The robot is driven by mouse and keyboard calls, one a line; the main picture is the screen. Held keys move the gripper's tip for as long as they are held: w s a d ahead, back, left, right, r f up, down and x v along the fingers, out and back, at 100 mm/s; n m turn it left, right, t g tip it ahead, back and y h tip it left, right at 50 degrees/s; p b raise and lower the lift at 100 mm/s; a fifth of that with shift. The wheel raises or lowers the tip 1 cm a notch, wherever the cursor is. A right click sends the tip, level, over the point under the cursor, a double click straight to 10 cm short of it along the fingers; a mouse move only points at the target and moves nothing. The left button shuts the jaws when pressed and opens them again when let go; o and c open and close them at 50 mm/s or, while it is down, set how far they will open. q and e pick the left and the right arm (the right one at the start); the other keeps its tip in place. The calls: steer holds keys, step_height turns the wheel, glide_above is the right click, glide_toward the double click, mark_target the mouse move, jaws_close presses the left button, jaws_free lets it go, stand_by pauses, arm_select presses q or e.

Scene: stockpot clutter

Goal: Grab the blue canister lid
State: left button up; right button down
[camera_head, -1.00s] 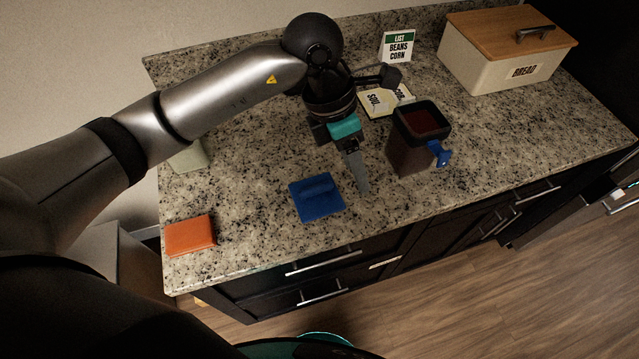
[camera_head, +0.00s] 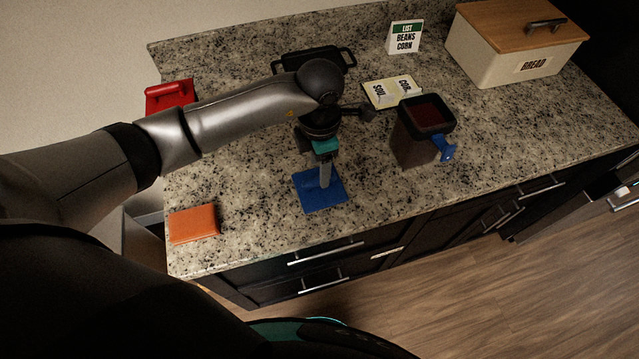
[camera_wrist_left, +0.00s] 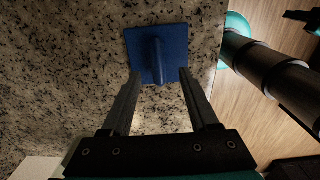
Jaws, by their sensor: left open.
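The blue canister lid (camera_head: 322,193) lies flat on the granite counter near its front edge. It is square, with a raised ridge handle across its middle, which shows in the left wrist view (camera_wrist_left: 158,55). My left gripper (camera_head: 325,184) is over the lid in the head view and hides part of its handle. In the left wrist view my left gripper (camera_wrist_left: 157,80) is open, its two fingers apart on either side of the handle's line, with nothing between them. Whether the fingertips touch the lid I cannot tell.
A dark open canister (camera_head: 418,135) with a blue clasp stands right of the lid. An orange block (camera_head: 194,223) lies left.

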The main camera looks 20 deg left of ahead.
arm_select(q)
steer(key=shift+w+f, duration=0.1)
steer(key=shift+f, duration=2.4)
jaws_close()
